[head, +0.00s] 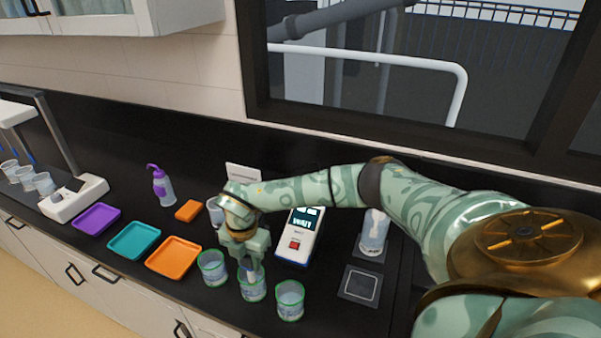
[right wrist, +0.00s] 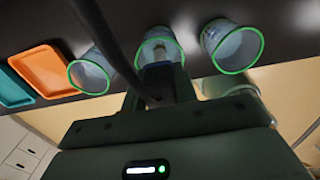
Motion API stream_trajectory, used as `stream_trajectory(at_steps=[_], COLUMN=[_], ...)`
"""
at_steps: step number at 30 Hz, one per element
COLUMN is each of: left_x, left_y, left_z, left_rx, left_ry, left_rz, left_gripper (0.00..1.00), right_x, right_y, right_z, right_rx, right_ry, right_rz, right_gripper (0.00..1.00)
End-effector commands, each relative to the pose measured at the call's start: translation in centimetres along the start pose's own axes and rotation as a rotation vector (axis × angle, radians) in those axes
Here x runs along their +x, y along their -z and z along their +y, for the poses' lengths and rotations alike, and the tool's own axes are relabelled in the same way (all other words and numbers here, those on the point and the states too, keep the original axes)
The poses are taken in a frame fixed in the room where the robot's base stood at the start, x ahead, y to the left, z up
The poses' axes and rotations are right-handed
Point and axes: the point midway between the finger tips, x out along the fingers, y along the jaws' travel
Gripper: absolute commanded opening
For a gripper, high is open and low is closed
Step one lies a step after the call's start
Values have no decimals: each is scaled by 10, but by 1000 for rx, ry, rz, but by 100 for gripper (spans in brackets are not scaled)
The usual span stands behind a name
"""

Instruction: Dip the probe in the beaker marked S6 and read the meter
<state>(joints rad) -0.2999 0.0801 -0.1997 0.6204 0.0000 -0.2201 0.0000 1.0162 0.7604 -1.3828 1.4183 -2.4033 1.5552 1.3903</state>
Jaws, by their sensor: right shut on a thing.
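My right gripper (head: 247,256) is pointing down over the middle of three green-rimmed beakers, shut on the probe (head: 252,268). Only a little of the probe shows; its lower end is at the mouth of the middle beaker (head: 253,291), and how deep it reaches cannot be told. The middle beaker also shows in the right wrist view (right wrist: 160,48). The left beaker (head: 212,270) and right beaker (head: 290,302) stand beside it. Their labels are too small to read. The meter (head: 297,240) has a lit display, its reading illegible, and a red button. My left gripper is out of view.
Orange (head: 173,258), teal (head: 134,241) and purple (head: 96,219) trays lie left of the beakers. A purple-capped wash bottle (head: 162,187) and an orange block (head: 187,210) stand behind them. A clear container (head: 374,232) and a framed square pad (head: 360,286) are right of the meter.

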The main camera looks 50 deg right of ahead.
Motion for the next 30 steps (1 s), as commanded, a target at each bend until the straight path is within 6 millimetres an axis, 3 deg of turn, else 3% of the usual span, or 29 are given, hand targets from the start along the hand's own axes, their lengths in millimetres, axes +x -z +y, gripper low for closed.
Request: stream_trajectory(at_steps=[14,30], left_x=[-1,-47], left_y=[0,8], left_z=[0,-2], left_rx=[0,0], left_ry=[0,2], left_rz=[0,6], left_gripper=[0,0], right_x=[-2,-51], right_y=[0,0], right_z=[0,0], right_rx=[0,0], right_ry=[0,-1], right_rz=[0,0], right_gripper=[9,9])
